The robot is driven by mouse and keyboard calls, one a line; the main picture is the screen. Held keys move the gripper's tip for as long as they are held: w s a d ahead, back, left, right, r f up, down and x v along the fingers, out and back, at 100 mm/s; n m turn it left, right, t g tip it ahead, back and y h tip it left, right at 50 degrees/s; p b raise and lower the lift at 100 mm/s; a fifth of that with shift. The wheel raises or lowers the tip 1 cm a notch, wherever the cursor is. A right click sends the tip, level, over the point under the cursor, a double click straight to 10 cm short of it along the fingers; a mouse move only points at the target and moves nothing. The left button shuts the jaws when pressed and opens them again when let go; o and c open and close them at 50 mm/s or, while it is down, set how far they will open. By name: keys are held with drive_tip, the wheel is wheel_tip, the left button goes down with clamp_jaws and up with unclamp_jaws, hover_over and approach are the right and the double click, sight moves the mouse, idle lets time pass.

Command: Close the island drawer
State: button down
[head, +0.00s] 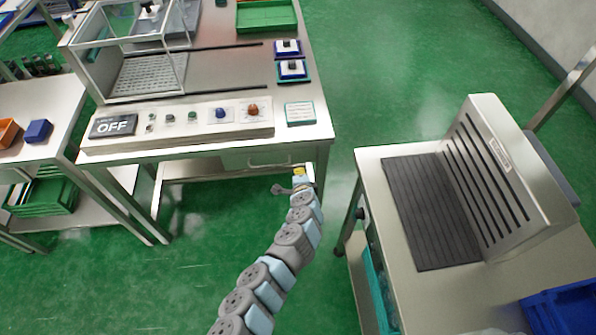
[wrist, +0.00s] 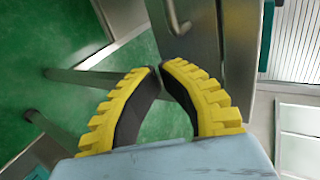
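The island drawer (head: 240,162) is a steel front with a bar handle, below the front edge of the steel island table (head: 225,146). How far it stands out is hard to tell in the head view. My gripper (head: 299,170) is low by the table's right front corner, just right of the drawer handle (head: 268,163). In the wrist view the yellow and black fingers (wrist: 160,69) have their tips together with nothing between them. The handle (wrist: 178,18) shows beyond the tips on a steel panel, apart from the fingers.
A control panel (head: 180,128) with buttons and an OFF display lies on the island. A side table with a black ribbed mat (head: 430,210) stands at right; another table (head: 50,110) stands at left. Green floor (head: 390,70) is clear between the island and right table.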

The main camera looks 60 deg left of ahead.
drive_tip(key=p+v, duration=0.1)
drive_tip(key=v, duration=0.5)
idle(0.3)
drive_tip(key=shift+d, duration=0.1)
